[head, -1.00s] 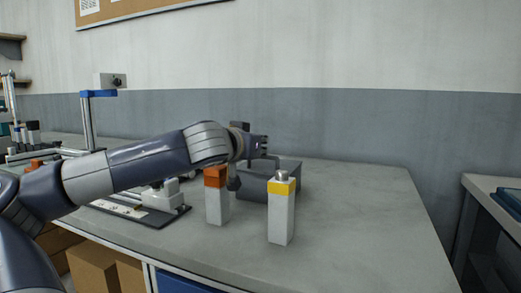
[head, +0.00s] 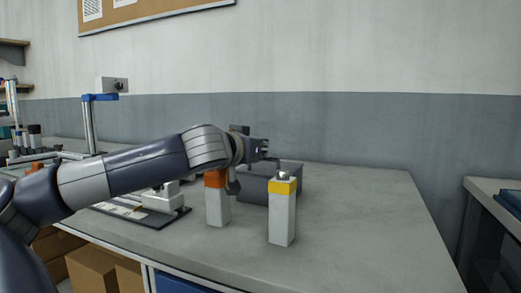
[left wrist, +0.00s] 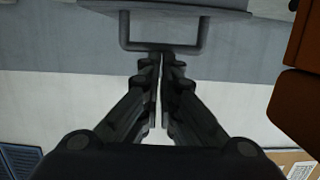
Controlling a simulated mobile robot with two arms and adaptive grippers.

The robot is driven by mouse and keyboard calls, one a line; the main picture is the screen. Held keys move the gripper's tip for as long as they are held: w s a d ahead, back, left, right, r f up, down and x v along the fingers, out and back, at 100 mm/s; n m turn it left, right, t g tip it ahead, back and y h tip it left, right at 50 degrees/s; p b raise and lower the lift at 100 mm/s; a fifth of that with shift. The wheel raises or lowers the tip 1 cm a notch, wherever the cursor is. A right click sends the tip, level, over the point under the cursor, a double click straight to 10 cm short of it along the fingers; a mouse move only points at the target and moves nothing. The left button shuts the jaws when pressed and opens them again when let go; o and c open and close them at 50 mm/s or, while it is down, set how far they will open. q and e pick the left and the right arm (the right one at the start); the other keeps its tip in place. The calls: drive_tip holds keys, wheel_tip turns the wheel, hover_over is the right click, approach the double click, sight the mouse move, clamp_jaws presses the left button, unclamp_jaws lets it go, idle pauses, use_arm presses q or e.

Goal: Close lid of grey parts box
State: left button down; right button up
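The grey parts box (head: 270,188) stands on the bench behind the two posts, partly hidden by them and by my left arm. In the left wrist view, a grey panel (left wrist: 190,4) at the top edge carries a dark U-shaped handle (left wrist: 160,47). My left gripper (head: 266,149) is just above the box's left part. In the left wrist view its fingers (left wrist: 160,60) are together with a thin slit between them, tips at the handle bar; I cannot tell whether they touch it. The lid's angle is unclear. My right gripper is not in view.
A white post with an orange top (head: 217,207) stands close under my left wrist. A yellow-banded post (head: 282,218) stands before the box. A device on a dark base (head: 163,200) is to the left. The bench's right part (head: 365,215) is clear.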

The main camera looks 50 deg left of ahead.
use_arm(q)
drive_tip(key=shift+d+f, duration=0.2)
drive_tip(key=shift+f, duration=0.5)
drive_tip(key=r+v, duration=0.1)
drive_tip(key=v, duration=1.1)
drive_tip(key=shift+a+r, duration=0.15)
drive_tip(key=shift+a, duration=0.05)
